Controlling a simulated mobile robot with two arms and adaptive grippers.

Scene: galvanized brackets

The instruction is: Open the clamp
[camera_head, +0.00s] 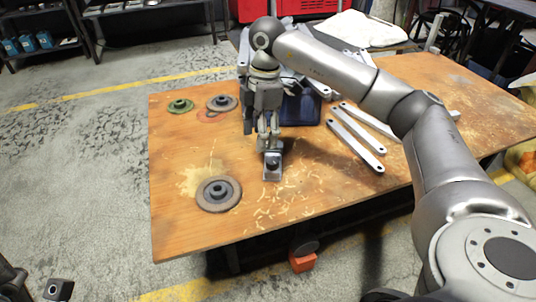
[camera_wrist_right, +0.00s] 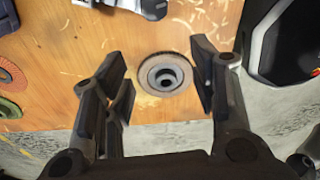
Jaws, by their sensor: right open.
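A small grey metal device with a dark round part, which I take to be the clamp, (camera_head: 272,168) sits on the wooden table just below my right gripper (camera_head: 268,143). Whether it is open or shut I cannot make out. A metal piece that looks like it (camera_wrist_right: 130,5) is cut off at the top of the wrist view. My right gripper (camera_wrist_right: 160,95) is open, with nothing between its fingers. Its fingers partly cover the device's far side in the head view. Grey and dark parts at the lower left corner of the head view may be my left gripper (camera_head: 58,290); its jaws are unclear.
A grey disc (camera_head: 218,194) lies near the table's left front, with a green disc (camera_head: 180,105) and another grey disc (camera_head: 222,102) behind. A dark blue bin (camera_head: 300,110) and flat metal bars (camera_head: 355,138) lie behind and right. An orange object (camera_head: 302,262) shows below the front edge.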

